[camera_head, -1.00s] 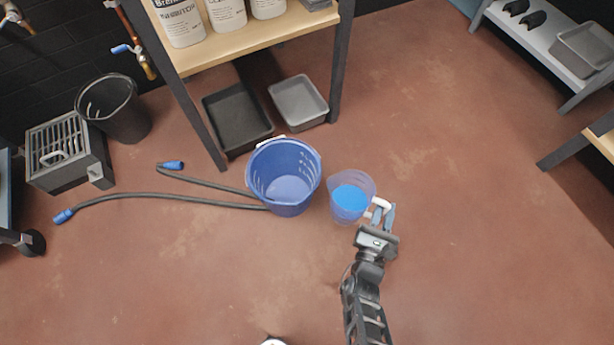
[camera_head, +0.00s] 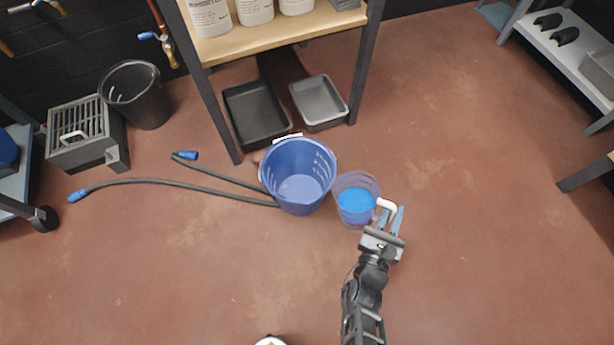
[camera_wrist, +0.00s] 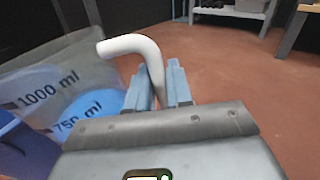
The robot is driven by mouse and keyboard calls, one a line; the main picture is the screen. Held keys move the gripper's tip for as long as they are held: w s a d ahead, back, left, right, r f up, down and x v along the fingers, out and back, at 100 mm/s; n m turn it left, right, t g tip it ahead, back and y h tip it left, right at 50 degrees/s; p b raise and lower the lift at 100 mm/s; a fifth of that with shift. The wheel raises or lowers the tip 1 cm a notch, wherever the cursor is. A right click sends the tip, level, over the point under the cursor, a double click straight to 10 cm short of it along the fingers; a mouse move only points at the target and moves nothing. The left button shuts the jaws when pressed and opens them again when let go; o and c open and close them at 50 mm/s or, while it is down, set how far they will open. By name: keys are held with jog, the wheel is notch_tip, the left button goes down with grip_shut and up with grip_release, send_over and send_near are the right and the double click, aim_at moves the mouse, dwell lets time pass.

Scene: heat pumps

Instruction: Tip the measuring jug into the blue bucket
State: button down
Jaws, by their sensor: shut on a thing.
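The measuring jug (camera_head: 349,187) is clear, with bright blue liquid inside and a white handle (camera_head: 386,205) on its right side. My gripper (camera_head: 392,216) is shut on that handle. In the wrist view the white handle (camera_wrist: 135,46) stands between my two fingers (camera_wrist: 163,88), and the jug (camera_wrist: 75,65) shows at the left with its 1000 ml and 750 ml marks. The blue bucket (camera_head: 279,183) stands on the floor just left of the jug and appears empty. The jug is close to the bucket's right side; whether they touch, I cannot tell.
Two black hoses with blue ends (camera_head: 150,181) lie on the floor left of the bucket. A workbench (camera_head: 285,35) with white bottles stands behind, with a black tray (camera_head: 229,125) and a grey tray (camera_head: 344,112) beneath. The floor to the right is clear.

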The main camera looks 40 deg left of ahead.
aim_at(387, 205)
jog(key=r+n, duration=0.1)
jog(key=a+r+n, duration=0.1)
jog(key=r, duration=0.1)
jog(key=a+r+n, duration=0.1)
jog(key=shift+s+a+r, duration=0.15)
jog(key=shift+s+r, duration=0.15)
jog(key=shift+s, duration=0.1)
jog(key=shift+s+a+r+n, duration=0.25)
jog(key=shift+a+r+n, duration=0.5)
jog(key=shift+r, duration=0.3)
jog(key=shift+s+a+r+n, duration=0.2)
jog(key=shift+a+r+n, duration=0.4)
jog(key=shift+r+n, duration=0.35)
jog(key=shift+s+a+r+n, duration=0.25)
jog(key=shift+a+r+n, duration=0.4)
jog(key=shift+r, duration=0.5)
jog(key=shift+s+a+r+n, duration=0.1)
jog(key=shift+a+r+n, duration=0.1)
jog(key=shift+r+n, duration=0.1)
jog(key=shift+a+r+p, duration=0.1)
jog(key=shift+r+p, duration=0.2)
jog(key=shift+p, duration=0.1)
jog(key=shift+s+a+r+n+p, duration=0.15)
jog(key=shift+a+r+n+p, duration=0.25)
jog(key=shift+r+n+p, duration=0.25)
jog(key=shift+s+a+r+n+p, duration=0.1)
jog(key=shift+a+r+n+p, duration=0.3)
jog(key=shift+p, duration=0.45)
